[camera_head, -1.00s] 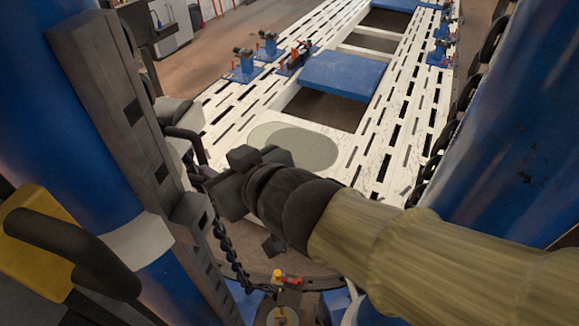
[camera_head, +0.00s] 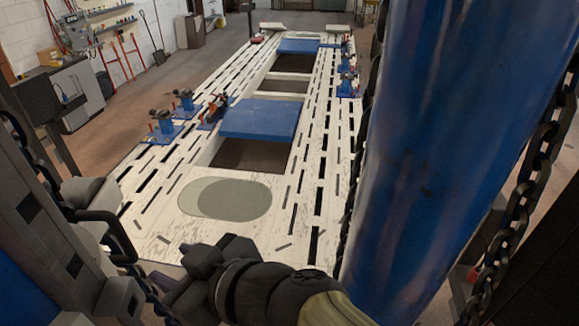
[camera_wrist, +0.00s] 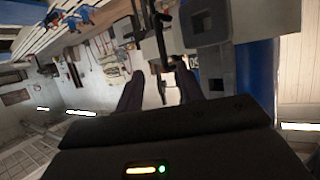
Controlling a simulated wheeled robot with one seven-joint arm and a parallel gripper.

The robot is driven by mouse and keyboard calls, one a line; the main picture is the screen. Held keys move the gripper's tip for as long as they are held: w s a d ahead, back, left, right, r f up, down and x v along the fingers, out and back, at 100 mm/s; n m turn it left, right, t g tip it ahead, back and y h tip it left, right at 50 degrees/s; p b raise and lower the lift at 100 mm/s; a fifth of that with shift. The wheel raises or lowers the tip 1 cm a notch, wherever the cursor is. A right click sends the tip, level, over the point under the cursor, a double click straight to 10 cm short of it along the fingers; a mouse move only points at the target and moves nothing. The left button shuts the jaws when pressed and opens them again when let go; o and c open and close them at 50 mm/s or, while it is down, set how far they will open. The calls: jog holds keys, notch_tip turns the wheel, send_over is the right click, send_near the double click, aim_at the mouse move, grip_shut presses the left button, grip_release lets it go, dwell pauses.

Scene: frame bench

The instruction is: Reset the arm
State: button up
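My gripper (camera_wrist: 159,76) shows in the wrist view as two dark fingers set apart with a gap between them. Nothing is held in the gap; background parts of the bench show through it. In the head view my dark wrist and gripper (camera_head: 190,285) are at the bottom, in front of the near end of the white slotted bench (camera_head: 140,215). The fingertips are hard to make out there.
A blue column (camera_head: 450,130) with chains stands close on the right, and a dark grey post (camera_head: 50,235) on the left. A blue panel (camera_head: 262,120) and blue clamps (camera_head: 183,100) sit on the bench. Open floor (camera_head: 165,80) lies left of it.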

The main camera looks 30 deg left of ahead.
jog(key=shift+d, duration=0.4)
jog(key=shift+w+f, duration=0.1)
